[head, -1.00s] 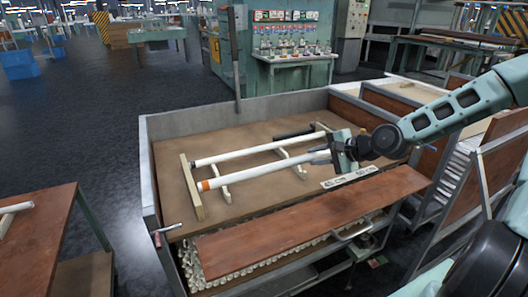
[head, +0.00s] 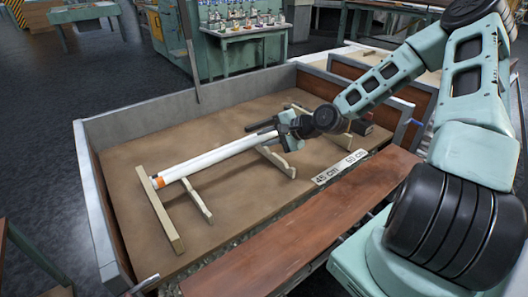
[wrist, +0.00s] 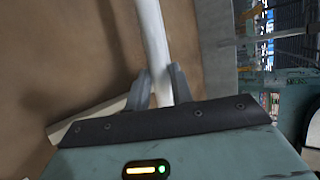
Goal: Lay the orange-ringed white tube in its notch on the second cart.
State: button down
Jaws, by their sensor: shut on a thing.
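The orange-ringed white tube (head: 205,163) lies slantwise over the cart bed (head: 255,205) in the head view. Its orange ring (head: 157,182) is at the left end, beside the long wooden rail (head: 158,210). My gripper (head: 276,127) is shut on the tube near its right end. The wrist view shows the white tube (wrist: 152,38) running out between the two fingers (wrist: 160,88). The tube passes above wooden supports (head: 197,200) and (head: 275,160); I cannot tell whether it touches them. A second white tube seems almost lined up behind it, so the two are hard to separate.
A plate marked 45 cm and 60 cm (head: 340,168) lies on the bed's right part. Grey cart walls (head: 180,108) enclose the far and left sides. A reddish-brown board (head: 300,235) runs along the front.

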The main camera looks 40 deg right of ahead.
jog(key=shift+f+b, duration=0.3)
jog(key=shift+f, duration=1.9)
jog(key=shift+f, duration=0.35)
jog(key=shift+f, duration=0.25)
jog(key=c, duration=1.2)
grip_release()
jog(key=shift+r, duration=0.15)
